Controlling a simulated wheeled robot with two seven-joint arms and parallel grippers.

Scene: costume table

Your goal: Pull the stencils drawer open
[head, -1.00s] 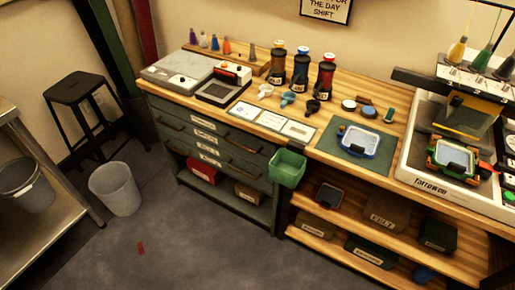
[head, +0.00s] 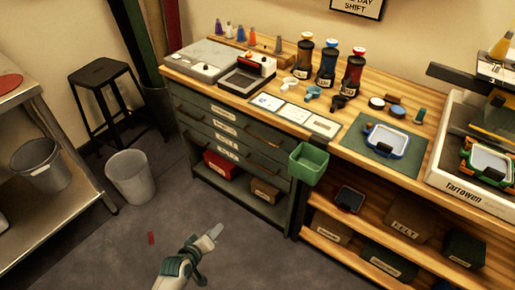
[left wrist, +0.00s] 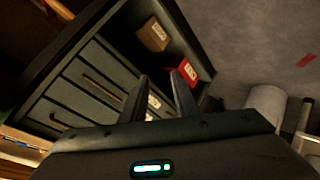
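The grey-green drawer cabinet (head: 270,163) stands under the left part of the wooden bench. Its several drawers look shut, with dark bar handles and small white labels (head: 225,128). The label words are too small to read, so I cannot tell which drawer is the stencils one. My left gripper (head: 213,235) is over the floor in front of the cabinet, apart from it. In the left wrist view the drawer fronts (left wrist: 88,85) show tilted beyond the two fingers (left wrist: 160,76), which are spread with nothing between them. My right gripper is out of view.
A green bin (head: 308,165) hangs at the cabinet's right front corner. An open shelf below the drawers holds a red box (head: 220,165) and a brown box (head: 265,191). A grey wastebasket (head: 131,178) and black stool (head: 103,100) stand left.

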